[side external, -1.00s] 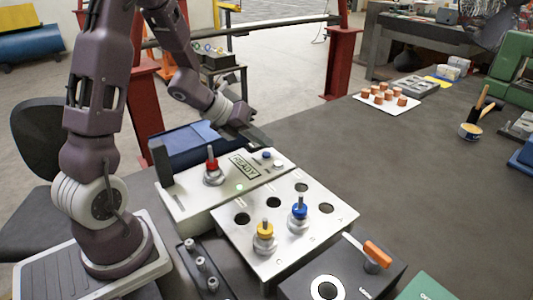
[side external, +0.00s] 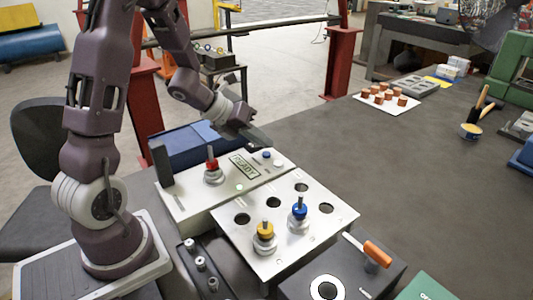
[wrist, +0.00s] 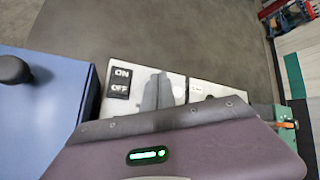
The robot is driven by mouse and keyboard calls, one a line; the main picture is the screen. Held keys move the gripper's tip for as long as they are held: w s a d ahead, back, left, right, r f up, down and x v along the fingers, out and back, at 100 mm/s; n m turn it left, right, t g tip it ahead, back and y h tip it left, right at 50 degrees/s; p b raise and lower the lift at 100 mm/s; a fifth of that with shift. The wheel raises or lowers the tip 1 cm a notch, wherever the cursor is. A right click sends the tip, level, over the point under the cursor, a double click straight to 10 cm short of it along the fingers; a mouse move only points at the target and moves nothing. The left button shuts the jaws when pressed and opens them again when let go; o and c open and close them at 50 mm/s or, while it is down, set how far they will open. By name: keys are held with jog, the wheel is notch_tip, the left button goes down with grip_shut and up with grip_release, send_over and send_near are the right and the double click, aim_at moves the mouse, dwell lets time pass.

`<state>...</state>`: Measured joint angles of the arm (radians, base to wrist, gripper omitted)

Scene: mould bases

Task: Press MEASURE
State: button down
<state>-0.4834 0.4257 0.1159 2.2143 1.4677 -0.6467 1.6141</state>
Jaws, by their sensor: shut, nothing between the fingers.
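A pale measuring unit (side external: 190,203) lies on the bench with a READY display (side external: 244,166). A blue button (side external: 266,154) and a pale button (side external: 277,162) sit beside the display; I cannot read a MEASURE label. A red-topped pin (side external: 212,163) stands upright on the unit. My gripper (side external: 268,142) is shut and empty, just above and behind the buttons, apparently not touching them. In the wrist view my closed fingers (wrist: 158,92) lie over a white panel with an ON/OFF label (wrist: 121,82). My fingers and wrist hide part of this panel.
A holed plate (side external: 315,235) in front carries a yellow-topped pin (side external: 265,230) and a blue-topped pin (side external: 300,207). A blue bin (side external: 190,142) stands behind the unit. An orange-handled lever (side external: 376,253) is at front right. The bench to the right is largely clear.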

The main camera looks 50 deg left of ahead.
aim_at(263, 154)
jog(key=shift+f, duration=0.1)
dwell(0.4)
jog(key=shift+f, duration=0.35)
jog(key=shift+f, duration=0.35)
dwell(0.5)
jog(key=shift+r, duration=0.8)
jog(key=shift+r, duration=2.5)
